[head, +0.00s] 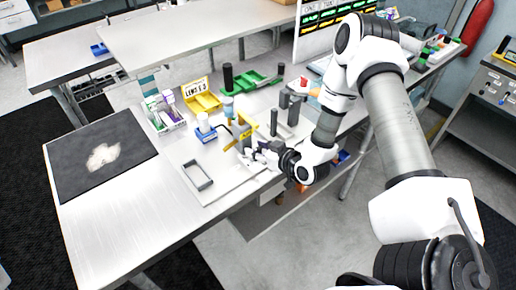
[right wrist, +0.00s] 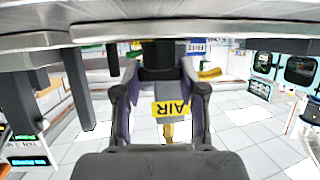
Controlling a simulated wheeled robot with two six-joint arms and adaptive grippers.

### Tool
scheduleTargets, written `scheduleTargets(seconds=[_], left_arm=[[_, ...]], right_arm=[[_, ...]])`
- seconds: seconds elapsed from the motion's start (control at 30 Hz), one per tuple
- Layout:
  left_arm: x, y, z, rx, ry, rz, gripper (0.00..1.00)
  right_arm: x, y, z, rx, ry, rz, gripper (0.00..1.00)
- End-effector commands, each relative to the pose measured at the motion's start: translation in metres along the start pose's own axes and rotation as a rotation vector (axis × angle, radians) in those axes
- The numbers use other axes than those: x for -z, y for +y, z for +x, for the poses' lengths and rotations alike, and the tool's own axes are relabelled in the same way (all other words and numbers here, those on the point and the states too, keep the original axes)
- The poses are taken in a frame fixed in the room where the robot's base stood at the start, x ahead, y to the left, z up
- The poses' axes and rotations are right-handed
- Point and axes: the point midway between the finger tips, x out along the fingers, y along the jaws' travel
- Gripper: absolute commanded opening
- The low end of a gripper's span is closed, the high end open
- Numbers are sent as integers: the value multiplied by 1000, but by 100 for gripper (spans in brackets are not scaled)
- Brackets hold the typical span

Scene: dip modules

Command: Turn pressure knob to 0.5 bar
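My right gripper (head: 250,155) is low at the front edge of the bench, beside a small yellow part (head: 241,133). In the right wrist view its two fingers (right wrist: 160,75) stand one on each side of a dark, roughly cylindrical part (right wrist: 158,53), which looks like the pressure knob, under the bench's front edge. A yellow AIR label (right wrist: 172,109), upside down, shows between the fingers. I cannot tell whether the fingers touch the dark part. No gauge or bar reading is legible. My left gripper is not in view.
The bench (head: 120,225) holds a black mat (head: 95,155), a grey rectangular frame (head: 197,175), a yellow bin (head: 203,97) and a green tray (head: 250,82). Dark upright posts (right wrist: 76,90) stand left of the fingers in the wrist view. Bare bench lies at the front left.

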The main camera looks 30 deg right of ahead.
Motion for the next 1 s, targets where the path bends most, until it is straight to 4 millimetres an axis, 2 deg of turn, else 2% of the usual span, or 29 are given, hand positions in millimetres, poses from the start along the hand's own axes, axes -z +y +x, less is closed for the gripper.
scheduleTargets(seconds=[0.23, 0.5, 0.77, 0.8, 0.83, 0.87, 1.0], left_arm=[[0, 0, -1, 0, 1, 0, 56], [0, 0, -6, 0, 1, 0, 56], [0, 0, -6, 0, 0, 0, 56], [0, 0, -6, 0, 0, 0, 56], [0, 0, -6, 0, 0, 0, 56], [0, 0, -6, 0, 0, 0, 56], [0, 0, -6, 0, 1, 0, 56]], right_arm=[[1, 1, 0, 12, 1, -6, 6], [0, 1, 0, 151, 1, -64, 6], [0, 0, 0, 160, -1, -69, 6], [0, 0, 0, 160, -1, -69, 48], [0, 0, 0, 160, -1, -69, 58], [0, 0, 0, 160, -1, -69, 67], [0, 0, 0, 160, -1, -68, 67]])
